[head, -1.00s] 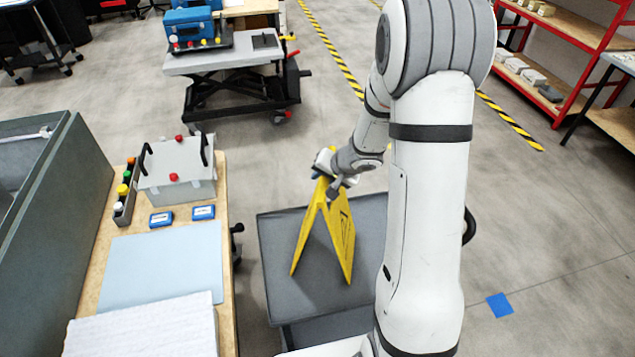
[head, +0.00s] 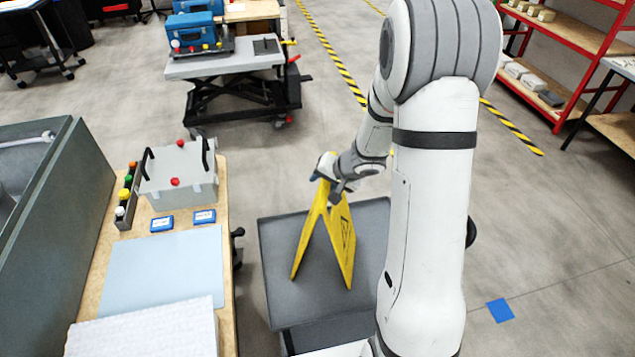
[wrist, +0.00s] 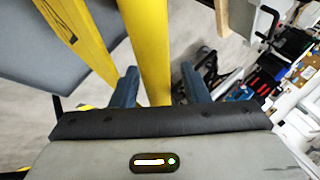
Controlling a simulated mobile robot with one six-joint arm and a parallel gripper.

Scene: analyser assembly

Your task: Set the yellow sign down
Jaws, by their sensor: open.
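The yellow sign (head: 342,240) stands upright in an A-shape on the grey top of a cart (head: 285,305) in the head view. Its two panels are spread and their feet rest on the cart top. My gripper (head: 332,190) is at the top of the sign. In the wrist view my gripper (wrist: 158,90) is open, with its blue-grey fingers on either side of a yellow panel of the sign (wrist: 146,40). A gap shows between the fingers and the panel. The sign's top edge is partly hidden by my gripper.
A wooden bench (head: 88,282) on the left holds a grey box with red knobs (head: 178,178), blue cards and a pale mat. A lift table (head: 225,63) stands behind. Red shelves (head: 575,45) are at the back right. The cart top around the sign is clear.

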